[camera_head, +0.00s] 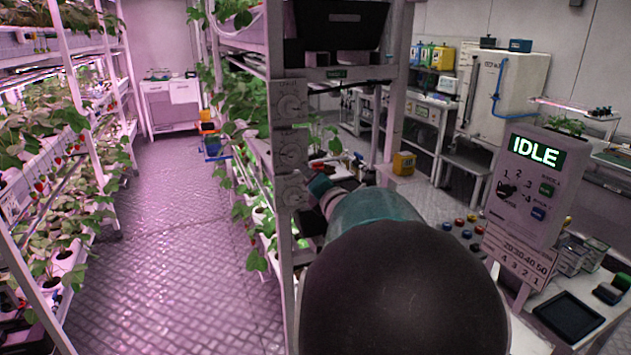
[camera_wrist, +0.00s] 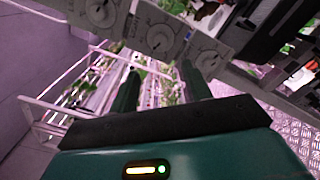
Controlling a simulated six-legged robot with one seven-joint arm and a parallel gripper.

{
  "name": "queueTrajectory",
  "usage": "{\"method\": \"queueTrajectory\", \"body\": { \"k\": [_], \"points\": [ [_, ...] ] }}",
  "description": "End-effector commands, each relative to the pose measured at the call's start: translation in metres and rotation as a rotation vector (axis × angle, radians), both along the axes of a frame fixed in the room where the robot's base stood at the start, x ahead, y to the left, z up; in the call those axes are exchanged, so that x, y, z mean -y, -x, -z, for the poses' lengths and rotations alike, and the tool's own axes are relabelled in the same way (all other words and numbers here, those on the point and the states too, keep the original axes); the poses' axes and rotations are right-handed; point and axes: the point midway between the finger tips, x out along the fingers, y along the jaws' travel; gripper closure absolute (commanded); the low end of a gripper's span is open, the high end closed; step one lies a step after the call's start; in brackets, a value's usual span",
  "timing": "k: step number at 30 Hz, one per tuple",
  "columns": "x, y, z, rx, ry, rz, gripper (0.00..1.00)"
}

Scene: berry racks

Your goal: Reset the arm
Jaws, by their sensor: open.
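My arm (camera_head: 400,275) shows large in the lower middle of the head view, with a dark rounded link nearest and a teal link beyond it. It reaches toward the rack post with the dial panel. My gripper (camera_wrist: 160,82) shows in the wrist view with its two dark green fingers apart and nothing between them. In the head view the gripper is mostly hidden behind the arm. Three round dials (camera_head: 292,147) sit in a column on the grey panel. In the wrist view the dials (camera_wrist: 160,38) lie just beyond the fingers, and I see no contact.
Strawberry racks (camera_head: 65,200) line the left of a clear tiled aisle (camera_head: 170,240). A control box (camera_head: 525,190) reading IDLE stands at right above a bench with coloured buttons and a black tray (camera_head: 568,316). A white cabinet (camera_head: 508,92) stands at the back right.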

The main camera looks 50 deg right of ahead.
Motion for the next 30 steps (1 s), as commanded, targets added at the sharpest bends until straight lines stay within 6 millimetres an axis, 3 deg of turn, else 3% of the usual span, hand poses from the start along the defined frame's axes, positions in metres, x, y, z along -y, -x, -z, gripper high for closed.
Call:
{"method": "queueTrajectory", "body": {
  "k": [12,17,20,23,26,30],
  "points": [
    [0.0,-0.002,0.0,0.001,-0.003,0.001,0.51],
    [-0.02,-0.011,-0.002,0.038,-0.138,0.015,0.51],
    [-0.053,-0.021,-0.001,0.087,-0.359,0.043,0.51],
    [-0.101,-0.029,0.005,0.133,-0.644,0.085,0.51],
    [-0.154,-0.028,0.018,0.156,-0.93,0.144,0.51],
    [-0.236,-0.011,0.04,0.146,-1.309,0.261,0.51]
  ]
}}
